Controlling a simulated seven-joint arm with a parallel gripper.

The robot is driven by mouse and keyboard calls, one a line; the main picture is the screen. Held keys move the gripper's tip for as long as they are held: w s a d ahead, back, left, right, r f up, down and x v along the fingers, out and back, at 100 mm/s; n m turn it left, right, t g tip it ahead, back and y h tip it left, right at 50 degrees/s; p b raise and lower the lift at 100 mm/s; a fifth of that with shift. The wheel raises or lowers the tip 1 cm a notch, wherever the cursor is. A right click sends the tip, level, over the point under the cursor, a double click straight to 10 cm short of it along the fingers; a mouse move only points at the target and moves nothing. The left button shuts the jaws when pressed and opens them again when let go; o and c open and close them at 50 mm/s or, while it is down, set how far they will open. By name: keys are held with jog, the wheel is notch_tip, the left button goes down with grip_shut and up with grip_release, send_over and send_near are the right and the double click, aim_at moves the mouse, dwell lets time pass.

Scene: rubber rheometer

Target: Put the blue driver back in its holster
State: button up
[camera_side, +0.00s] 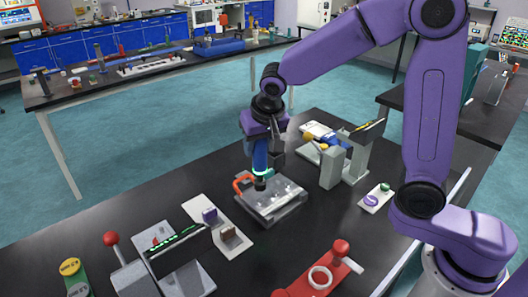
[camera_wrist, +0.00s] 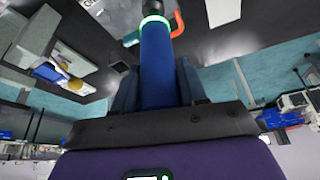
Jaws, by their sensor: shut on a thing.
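The blue driver (camera_side: 261,156) is upright in my gripper (camera_side: 262,146), with its green ring and black tip pointing down. The tip is over or at the grey metal block (camera_side: 283,201) with an orange-red handle; I cannot tell whether it touches. In the wrist view the blue driver (camera_wrist: 156,68) stands between the two fingers of my gripper (camera_wrist: 157,88), its black end at the top edge. No holster is clearly marked. A grey upright stand (camera_side: 331,168) to the right of the block may be it, but I cannot be sure.
A yellow and blue tool (camera_side: 326,140) lies behind the grey stand. A small white plate (camera_side: 376,198) with purple and green pieces is at right. A red handle (camera_side: 341,248) is in front.

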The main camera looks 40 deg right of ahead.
jog(key=w+d+m+g+h, duration=0.1)
jog(key=w+d+m, duration=0.2)
jog(key=w+d, duration=0.45)
jog(key=w+d+m+h, duration=0.1)
jog(key=w+d+m, duration=0.3)
jog(key=d, duration=0.6)
notch_tip(320, 180, down, 8)
jog(key=w+n, duration=0.1)
jog(key=shift+w+d, duration=0.15)
jog(key=shift+w, duration=0.1)
jog(key=shift+f, duration=0.1)
jog(key=o, duration=1.2)
jog(key=shift+f, duration=0.15)
jog(key=shift+c, duration=0.2)
